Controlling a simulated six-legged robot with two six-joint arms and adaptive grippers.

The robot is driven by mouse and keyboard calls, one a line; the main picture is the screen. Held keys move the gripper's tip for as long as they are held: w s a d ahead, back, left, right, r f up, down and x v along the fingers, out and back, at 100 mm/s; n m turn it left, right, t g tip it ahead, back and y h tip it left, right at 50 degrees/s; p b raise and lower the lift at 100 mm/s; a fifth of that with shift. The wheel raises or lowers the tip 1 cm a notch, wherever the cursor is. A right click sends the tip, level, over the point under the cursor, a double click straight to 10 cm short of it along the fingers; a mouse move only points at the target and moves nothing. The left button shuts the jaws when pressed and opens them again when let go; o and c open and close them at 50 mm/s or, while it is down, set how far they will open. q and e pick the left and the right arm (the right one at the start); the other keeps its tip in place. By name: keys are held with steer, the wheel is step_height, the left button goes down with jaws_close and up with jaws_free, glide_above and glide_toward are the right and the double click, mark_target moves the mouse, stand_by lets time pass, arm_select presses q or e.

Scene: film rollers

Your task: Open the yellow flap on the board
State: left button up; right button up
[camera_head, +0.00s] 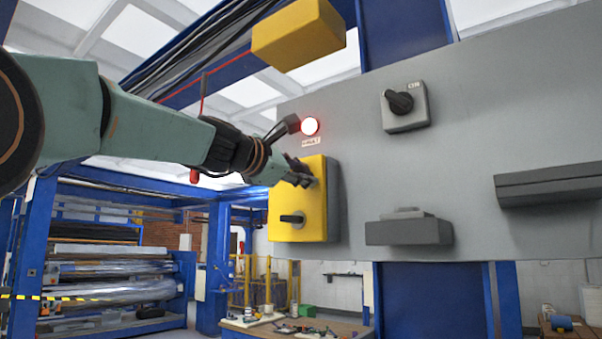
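The grey board (470,90) fills the right half of the head view. A yellow box-like unit (318,215) is mounted at its left edge, with a small black handle (292,218) on its lower front. I see no open gap in its front, and my gripper covers part of its upper front. My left gripper (300,179) reaches in from the left, its dark fingertips at the upper part of this unit. I cannot tell whether they touch it or how far apart they are. My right gripper is not in view.
A lit red-rimmed lamp (309,126) sits just above the unit. A rotary switch (402,105) and grey boxes (409,231) project from the board on the right. Another yellow block (285,38) hangs above my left arm. Blue frames with rollers (110,290) stand behind.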

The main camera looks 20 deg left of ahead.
arm_select(q)
jaws_close()
stand_by(0.5)
